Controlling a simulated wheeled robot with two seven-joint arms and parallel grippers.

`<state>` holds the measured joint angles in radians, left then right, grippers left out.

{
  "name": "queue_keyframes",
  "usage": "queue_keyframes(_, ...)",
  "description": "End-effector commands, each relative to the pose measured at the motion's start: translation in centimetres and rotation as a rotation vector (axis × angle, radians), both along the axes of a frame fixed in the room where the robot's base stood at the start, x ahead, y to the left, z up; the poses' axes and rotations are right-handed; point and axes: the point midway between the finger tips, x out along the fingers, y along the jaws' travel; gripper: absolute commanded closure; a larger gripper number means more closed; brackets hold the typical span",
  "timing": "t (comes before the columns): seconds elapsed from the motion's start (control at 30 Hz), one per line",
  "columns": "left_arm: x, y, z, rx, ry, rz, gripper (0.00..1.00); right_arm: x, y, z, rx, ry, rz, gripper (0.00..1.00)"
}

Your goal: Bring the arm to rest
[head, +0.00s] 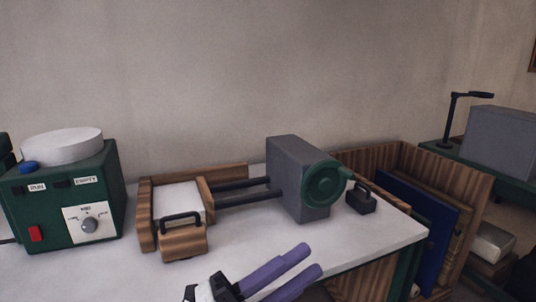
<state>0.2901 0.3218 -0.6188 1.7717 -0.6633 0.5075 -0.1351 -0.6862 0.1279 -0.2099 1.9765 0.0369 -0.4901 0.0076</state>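My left gripper (308,260) shows at the bottom middle of the head view. Its two purple fingers point up and to the right, above the front part of the white tabletop (120,270). A gap shows between the fingers and nothing is held in it. The arm behind it is mostly cut off by the lower edge. My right gripper is not in view.
A grey block with a green handwheel (325,185) stands beyond the gripper, joined by dark rods to a wooden frame (145,215). A green control box (60,200) stands left. A small dark handled block (361,199) sits right. A wooden bin (465,180) stands beyond the table.

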Motion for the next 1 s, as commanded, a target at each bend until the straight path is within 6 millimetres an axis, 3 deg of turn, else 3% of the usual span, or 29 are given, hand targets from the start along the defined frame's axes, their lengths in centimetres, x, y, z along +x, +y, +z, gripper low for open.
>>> queue_keyframes(0.13, 2.6, 5.7, -7.7, -0.204, 0.479, 0.232, 0.71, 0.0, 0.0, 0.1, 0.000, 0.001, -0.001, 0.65)
queue_keyframes(0.27, 1.9, 10.7, -16.4, -0.331, 0.860, 0.415, 0.71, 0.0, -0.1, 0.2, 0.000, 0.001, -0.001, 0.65)
queue_keyframes(0.4, -2.2, 14.9, -25.5, -0.424, 1.218, 0.583, 0.71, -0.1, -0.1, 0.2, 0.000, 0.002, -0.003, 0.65)
queue_keyframes(0.53, -7.8, 17.7, -32.3, -0.487, 1.502, 0.713, 0.71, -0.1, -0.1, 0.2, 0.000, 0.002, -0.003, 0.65)
queue_keyframes(0.6, -10.8, 18.7, -34.9, -0.508, 1.622, 0.769, 0.71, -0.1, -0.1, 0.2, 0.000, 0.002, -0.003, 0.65)
queue_keyframes(0.73, -15.0, 19.8, -37.9, -0.536, 1.776, 0.838, 0.71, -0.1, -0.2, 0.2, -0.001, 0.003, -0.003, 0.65)
queue_keyframes(0.83, -16.6, 20.1, -38.9, -0.545, 1.833, 0.864, 0.71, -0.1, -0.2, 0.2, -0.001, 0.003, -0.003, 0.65)
queue_keyframes(1.0, -17.1, 20.2, -39.1, -0.548, 1.851, 0.870, 0.71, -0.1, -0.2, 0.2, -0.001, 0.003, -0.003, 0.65)
